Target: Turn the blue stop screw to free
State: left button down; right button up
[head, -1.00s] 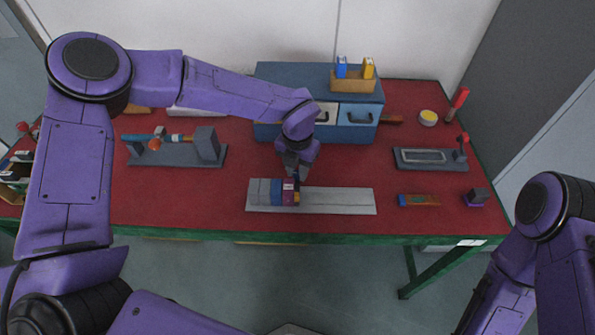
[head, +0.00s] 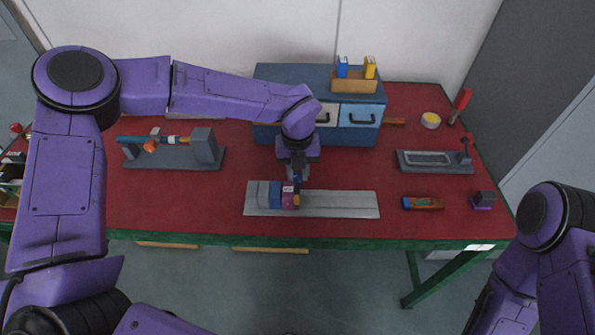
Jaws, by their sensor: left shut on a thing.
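A grey rail plate (head: 345,204) lies near the front middle of the red table. A row of small blocks stands on its left half: grey, blue (head: 275,194), magenta (head: 288,195) and an orange-yellow piece at the right end. My left gripper (head: 298,178) points down just above the right end of these blocks. It is shut on a small blue part, which looks like the blue stop screw (head: 298,181). The fingers hide most of the screw, so its turn position cannot be told. My right arm shows at the lower right, but its gripper is out of the picture.
A blue drawer cabinet (head: 355,132) stands behind, with a small box (head: 352,84) on top. A grey fixture (head: 175,157) sits at left, a grey tray (head: 434,160) at right. An orange-brown bar (head: 423,203) and a dark block (head: 484,200) lie right of the rail.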

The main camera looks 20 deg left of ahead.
aim_at(297, 175)
dwell(0.3)
pick_arm(q)
jog(key=c, duration=0.9)
grip_release()
notch_tip(297, 175, up, 11)
jog(key=shift+f+b, duration=0.2)
jog(key=shift+b, duration=0.45)
